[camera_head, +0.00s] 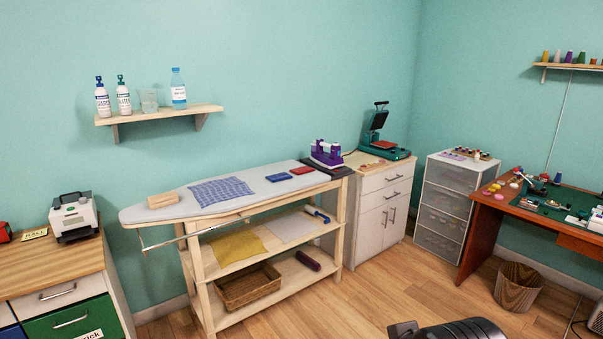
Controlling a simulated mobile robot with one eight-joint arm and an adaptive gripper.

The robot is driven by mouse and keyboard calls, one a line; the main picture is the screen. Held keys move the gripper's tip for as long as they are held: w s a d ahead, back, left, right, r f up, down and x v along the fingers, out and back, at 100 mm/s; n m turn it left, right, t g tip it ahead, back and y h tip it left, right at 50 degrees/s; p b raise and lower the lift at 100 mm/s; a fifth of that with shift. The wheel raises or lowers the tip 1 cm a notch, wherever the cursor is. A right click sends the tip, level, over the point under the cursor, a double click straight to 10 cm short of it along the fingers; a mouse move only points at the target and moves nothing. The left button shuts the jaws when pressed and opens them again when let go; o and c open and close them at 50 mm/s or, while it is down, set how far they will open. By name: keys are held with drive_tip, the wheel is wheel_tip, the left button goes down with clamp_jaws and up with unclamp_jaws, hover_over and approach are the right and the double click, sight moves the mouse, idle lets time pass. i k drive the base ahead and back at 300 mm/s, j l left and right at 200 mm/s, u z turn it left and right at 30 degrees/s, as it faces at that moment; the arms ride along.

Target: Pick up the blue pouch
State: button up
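A small flat blue pouch (279,177) lies on the grey ironing board (150,211), right of a blue patterned cloth. A similar red pouch (301,170) lies just to its right, apart from it. Part of my gripper (436,330) shows dark at the bottom edge of the view, well in front of and below the board. Its fingertips are not clearly visible, so I cannot tell if it is open or shut. Nothing covers the blue pouch.
On the board are a wooden block (162,200), the patterned cloth (221,191) and a purple iron (326,153). Shelves below hold a wicker basket (248,287) and folded cloths. A white cabinet (366,225) stands to the right. The wooden floor (350,305) in front is clear.

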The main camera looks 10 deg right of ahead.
sight(274, 178)
drive_tip(key=i+j+u, duration=0.35)
drive_tip(key=i, duration=1.25)
drive_tip(key=i+l+u, duration=0.15)
drive_tip(key=i+u, duration=0.25)
drive_tip(key=i, duration=1.15)
